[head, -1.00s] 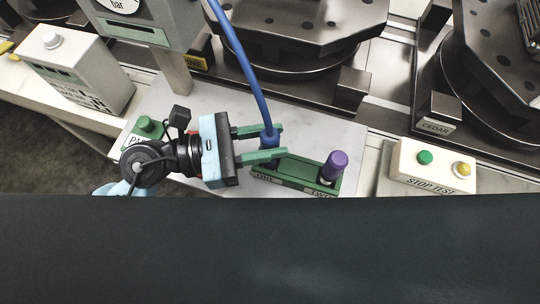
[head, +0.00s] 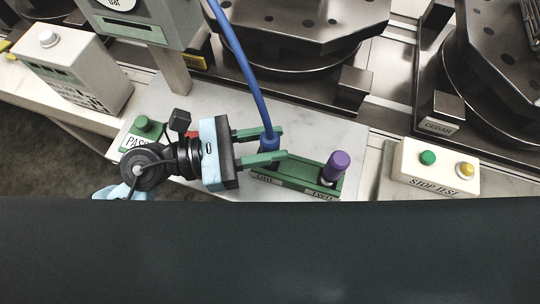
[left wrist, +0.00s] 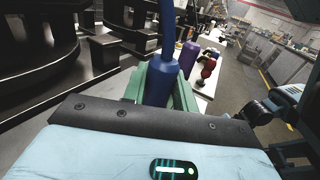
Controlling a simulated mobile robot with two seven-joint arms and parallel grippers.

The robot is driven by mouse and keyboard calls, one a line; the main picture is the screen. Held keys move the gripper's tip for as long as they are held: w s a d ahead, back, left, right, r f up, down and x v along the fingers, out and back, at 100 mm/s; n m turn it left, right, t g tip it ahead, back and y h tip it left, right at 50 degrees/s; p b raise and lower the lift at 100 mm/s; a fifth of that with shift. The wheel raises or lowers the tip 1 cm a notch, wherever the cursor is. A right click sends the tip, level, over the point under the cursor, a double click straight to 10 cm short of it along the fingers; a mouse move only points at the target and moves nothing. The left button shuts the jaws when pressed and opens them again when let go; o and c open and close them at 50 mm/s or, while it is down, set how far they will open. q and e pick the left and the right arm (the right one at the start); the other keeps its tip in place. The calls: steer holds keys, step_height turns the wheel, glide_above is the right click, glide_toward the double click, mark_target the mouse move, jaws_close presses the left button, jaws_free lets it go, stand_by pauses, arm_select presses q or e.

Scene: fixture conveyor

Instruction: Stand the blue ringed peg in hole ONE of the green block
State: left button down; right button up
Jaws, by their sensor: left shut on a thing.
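The blue ringed peg (head: 268,147) stands roughly upright between the fingers of my left gripper (head: 281,142), which is shut on it. A blue hose-like line rises from its top. The peg is at the ONE end of the green block (head: 292,178). The near finger hides its lower end, so I cannot tell how deep it sits in hole ONE. A purple peg (head: 335,166) stands at the TWO end. In the left wrist view the blue peg (left wrist: 158,82) is upright between the green fingers, with the purple peg (left wrist: 188,57) beyond it. My right gripper is not identifiable.
A white STOP TEST box (head: 435,168) stands at right. Dark metal turntables (head: 300,40) lie behind. The grey plate (head: 325,135) is bare behind the block.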

arm_select(q)
steer(key=shift+f, duration=0.2)
arm_select(e)
steer(key=shift+f, duration=0.15)
arm_select(q)
steer(key=c, duration=1)
jaws_free()
arm_select(e)
steer(key=shift+w, duration=0.2)
steer(key=shift+w, duration=0.1)
arm_select(q)
steer(key=shift+s+a+f+b, duration=0.15)
steer(key=shift+a+b, duration=0.1)
steer(key=shift+a, duration=0.4)
steer(key=shift+s+a+b, duration=0.1)
steer(key=shift+a+b, duration=0.1)
steer(key=shift+a, duration=0.4)
steer(key=shift+s+a+b, duration=0.25)
steer(key=shift+a, duration=1.05)
steer(key=shift+s+a+b, duration=0.2)
steer(key=shift+a+b, duration=0.05)
steer(key=shift+a, duration=1.05)
arm_select(e)
steer(key=shift+w+d+f+t, duration=0.1)
steer(key=shift+w+f+t, duration=0.05)
steer(key=shift+w, duration=0.35)
steer(key=shift+w+d+f+t, duration=0.1)
steer(key=shift+w+f+t, duration=0.05)
steer(key=shift+w, duration=0.3)
steer(key=shift+a, duration=0.1)
